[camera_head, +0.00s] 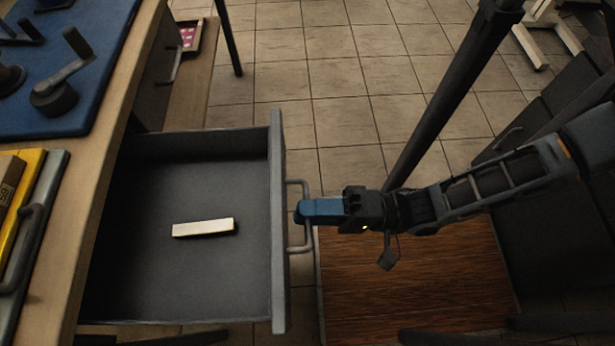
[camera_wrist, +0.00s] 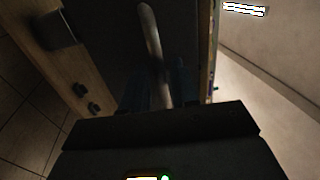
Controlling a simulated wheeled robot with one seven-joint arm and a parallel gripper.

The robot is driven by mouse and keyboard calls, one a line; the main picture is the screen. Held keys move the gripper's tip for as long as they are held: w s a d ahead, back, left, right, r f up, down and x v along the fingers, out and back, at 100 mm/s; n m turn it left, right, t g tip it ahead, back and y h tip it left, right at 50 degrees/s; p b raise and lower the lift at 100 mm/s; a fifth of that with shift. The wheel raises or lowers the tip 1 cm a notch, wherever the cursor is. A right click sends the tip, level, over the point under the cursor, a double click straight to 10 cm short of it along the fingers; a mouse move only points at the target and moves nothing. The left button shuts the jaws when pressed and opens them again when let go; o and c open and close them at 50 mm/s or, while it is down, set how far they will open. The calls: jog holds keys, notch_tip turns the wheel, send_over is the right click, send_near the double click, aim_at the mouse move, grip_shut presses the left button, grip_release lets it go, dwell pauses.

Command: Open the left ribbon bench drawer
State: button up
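The ribbon bench drawer (camera_head: 200,280) is grey and pulled well out from the wooden bench (camera_head: 88,215) on the left. The fingers' exact contact is dim in the wrist view.
A blue mat (camera_head: 95,60) with dark cranked parts lies on the bench top, with yellow and grey items (camera_head: 28,215) nearer. Another handle (camera_head: 177,55) shows on the bench's far part. A dark slanted post (camera_head: 450,105) stands behind my arm. Tiled floor (camera_head: 330,85) lies open beyond the drawer.

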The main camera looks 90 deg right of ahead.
jog(key=s+f+b, duration=0.1)
jog(key=s, duration=0.5)
jog(key=shift+s+f, duration=0.2)
jog(key=shift+s, duration=0.2)
jog(key=shift+a, duration=0.15)
